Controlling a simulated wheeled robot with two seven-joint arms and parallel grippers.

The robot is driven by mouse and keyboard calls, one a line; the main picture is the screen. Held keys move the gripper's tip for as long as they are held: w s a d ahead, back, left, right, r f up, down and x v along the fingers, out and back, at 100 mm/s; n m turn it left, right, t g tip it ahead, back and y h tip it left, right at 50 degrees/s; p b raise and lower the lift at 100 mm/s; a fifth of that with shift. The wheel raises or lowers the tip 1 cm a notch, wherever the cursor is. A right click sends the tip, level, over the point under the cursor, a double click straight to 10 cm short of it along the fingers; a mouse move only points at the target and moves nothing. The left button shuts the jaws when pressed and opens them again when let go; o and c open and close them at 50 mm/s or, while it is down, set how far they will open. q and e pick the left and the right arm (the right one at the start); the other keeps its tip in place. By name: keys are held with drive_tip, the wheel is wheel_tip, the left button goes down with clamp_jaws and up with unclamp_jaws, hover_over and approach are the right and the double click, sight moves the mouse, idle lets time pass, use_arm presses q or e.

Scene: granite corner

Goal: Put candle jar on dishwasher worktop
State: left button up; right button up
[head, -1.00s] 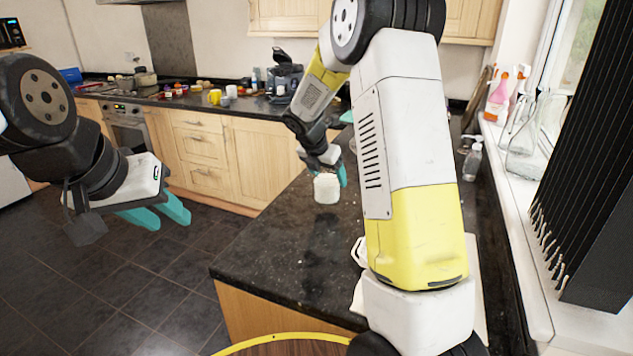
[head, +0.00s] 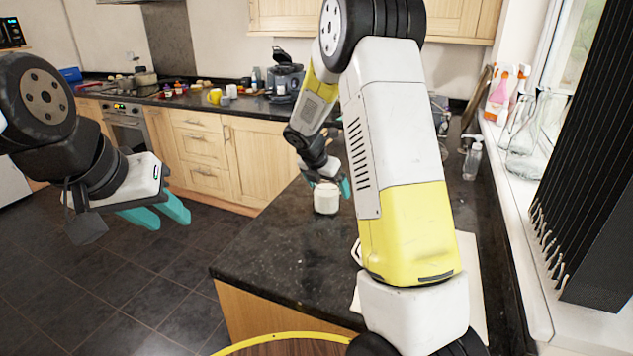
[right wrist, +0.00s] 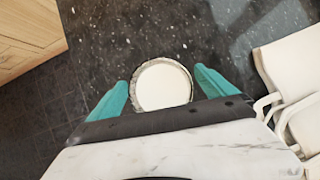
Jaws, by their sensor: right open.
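The candle jar (head: 326,201) is a small white jar standing upright on the dark speckled worktop (head: 280,235). In the right wrist view its round pale top (right wrist: 163,85) lies between my fingers. My right gripper (head: 329,186) is open, with teal fingers either side of the jar's upper part; the right wrist view shows small gaps between the fingers (right wrist: 163,88) and the jar. My left gripper (head: 171,222) is open and empty, over the floor at the left. My right arm hides part of the worktop.
White items (right wrist: 285,75) lie on the worktop to the right of the jar. A clear soap bottle (head: 472,160) stands near the window sill, which holds spray bottles and glass flasks (head: 530,140). The worktop in front of the jar is clear.

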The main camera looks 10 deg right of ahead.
drive_tip(key=shift+r, duration=0.25)
drive_tip(key=v, duration=1.1)
drive_tip(key=s+r+m+t+y, duration=0.1)
drive_tip(key=s+r+m+y, duration=0.2)
drive_tip(key=s+m, duration=1)
drive_tip(key=s+a+r+m+y, duration=0.1)
drive_tip(key=s+r+m+y, duration=0.2)
drive_tip(key=s+m, duration=1)
drive_tip(key=s+r, duration=0.2)
drive_tip(key=s, duration=0.1)
drive_tip(key=shift+s+a+m+t, duration=0.3)
drive_tip(key=shift+s+m+t, duration=0.05)
drive_tip(key=shift+m+t, duration=0.05)
drive_tip(key=shift+r, duration=0.1)
